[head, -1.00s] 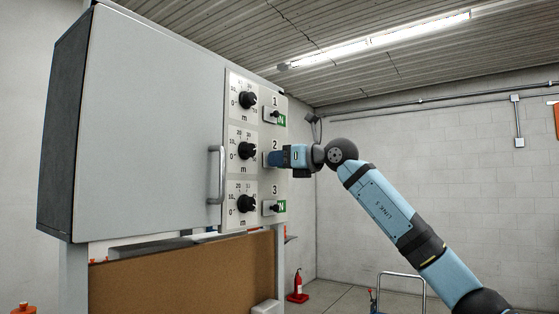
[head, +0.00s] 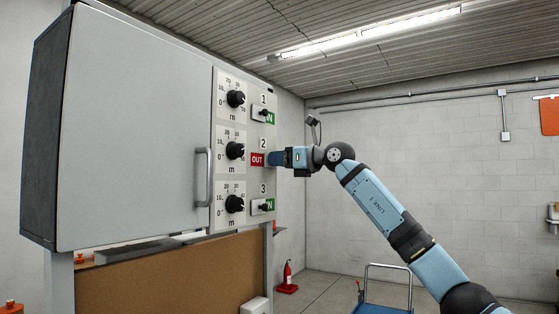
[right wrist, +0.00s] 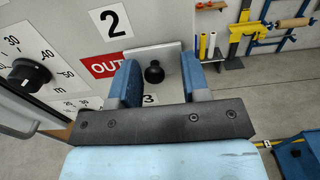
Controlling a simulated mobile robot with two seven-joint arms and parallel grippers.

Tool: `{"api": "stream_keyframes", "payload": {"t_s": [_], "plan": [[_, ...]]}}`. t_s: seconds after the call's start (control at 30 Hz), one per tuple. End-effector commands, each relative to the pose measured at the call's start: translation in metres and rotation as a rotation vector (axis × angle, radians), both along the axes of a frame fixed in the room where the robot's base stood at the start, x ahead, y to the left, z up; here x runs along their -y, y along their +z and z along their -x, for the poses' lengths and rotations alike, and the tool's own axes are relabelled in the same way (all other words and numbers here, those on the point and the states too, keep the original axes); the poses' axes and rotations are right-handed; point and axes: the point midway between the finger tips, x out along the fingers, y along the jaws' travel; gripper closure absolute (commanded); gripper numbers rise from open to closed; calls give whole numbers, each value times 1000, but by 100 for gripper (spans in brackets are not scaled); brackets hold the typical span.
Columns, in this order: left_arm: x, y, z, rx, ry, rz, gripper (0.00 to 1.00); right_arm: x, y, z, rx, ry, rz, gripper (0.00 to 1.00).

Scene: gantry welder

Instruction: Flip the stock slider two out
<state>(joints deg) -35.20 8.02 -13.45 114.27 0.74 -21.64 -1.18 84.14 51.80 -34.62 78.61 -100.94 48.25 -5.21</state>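Slider two is on the control panel beside the grey cabinet. Its red OUT plate (head: 257,160) shows left of my right gripper (head: 274,159) in the head view. In the right wrist view the red OUT plate (right wrist: 102,66) lies left of the fingers. The round black knob (right wrist: 154,72) of slider two stands between the two blue fingertips of my right gripper (right wrist: 159,80). The fingers are apart, with gaps beside the knob. In the head view the gripper hides this knob. My left gripper is not in view.
Slider one (head: 262,113) above and slider three (head: 262,207) below both show green plates. Black dials (head: 235,150) sit left of the sliders. A cabinet handle (head: 203,177) stands out further left. The space right of the panel, around my arm, looks free.

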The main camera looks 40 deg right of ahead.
Motion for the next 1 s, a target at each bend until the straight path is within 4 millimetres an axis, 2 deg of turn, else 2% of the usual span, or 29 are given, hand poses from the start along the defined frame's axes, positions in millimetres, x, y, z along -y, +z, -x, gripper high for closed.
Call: {"api": "stream_keyframes", "payload": {"t_s": [0.23, 0.37, 0.8, 1.0], "plan": [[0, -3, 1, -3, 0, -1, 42, 0, -2, 1, -2, 2, 1, 57], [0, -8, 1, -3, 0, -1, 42, 5, -3, 12, -2, 1, 2, 57], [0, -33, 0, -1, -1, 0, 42, 42, -4, 99, -1, -1, 1, 57], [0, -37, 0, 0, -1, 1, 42, 52, -3, 122, -2, 0, 0, 57]]}}
